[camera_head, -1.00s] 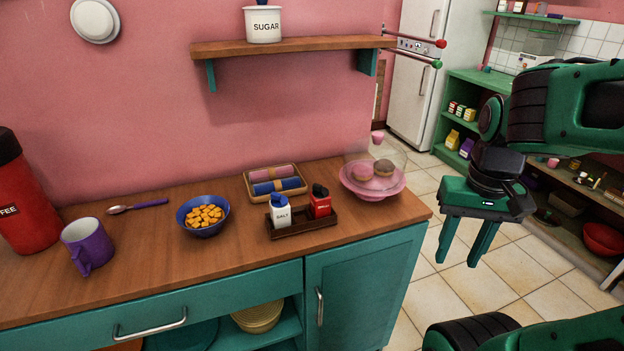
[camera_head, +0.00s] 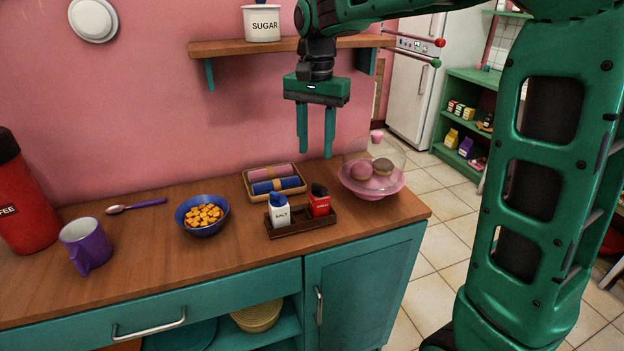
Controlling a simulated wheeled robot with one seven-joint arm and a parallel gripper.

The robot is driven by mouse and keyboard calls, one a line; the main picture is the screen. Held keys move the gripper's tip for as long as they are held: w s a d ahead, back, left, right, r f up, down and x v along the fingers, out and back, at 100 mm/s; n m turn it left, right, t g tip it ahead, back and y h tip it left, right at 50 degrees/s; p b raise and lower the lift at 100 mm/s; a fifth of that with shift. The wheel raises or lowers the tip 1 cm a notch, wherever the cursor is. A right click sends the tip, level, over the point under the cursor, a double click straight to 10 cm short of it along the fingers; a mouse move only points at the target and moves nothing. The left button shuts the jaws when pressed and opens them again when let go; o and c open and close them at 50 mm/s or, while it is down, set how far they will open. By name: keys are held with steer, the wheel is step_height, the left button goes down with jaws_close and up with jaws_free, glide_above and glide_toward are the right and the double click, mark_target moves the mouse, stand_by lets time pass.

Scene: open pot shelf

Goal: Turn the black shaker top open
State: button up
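The red shaker (camera_head: 319,205) with the black top (camera_head: 319,189) stands upright in a small dark wooden tray (camera_head: 313,228) on the counter. Its top looks tilted, but it is too small to tell how far it is open. A white salt shaker (camera_head: 280,213) with a blue top stands to its left in the same tray. My gripper (camera_head: 315,154) points down, with its two teal fingers apart and nothing between them. In the picture it is above the shakers, clear of them.
A basket with rolled cloths (camera_head: 274,182) lies behind the tray. A blue snack bowl (camera_head: 202,215) is to the left. A pink cake stand with a clear dome (camera_head: 372,182) is close on the right. A wall shelf (camera_head: 230,47) hangs above.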

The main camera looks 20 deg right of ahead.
mark_target(315, 185)
step_height(315, 185, down, 10)
steer(key=shift+r, duration=0.2)
steer(key=shift+c, duration=0.4)
jaws_close()
steer(key=shift+a, duration=0.2)
steer(key=shift+d, duration=0.2)
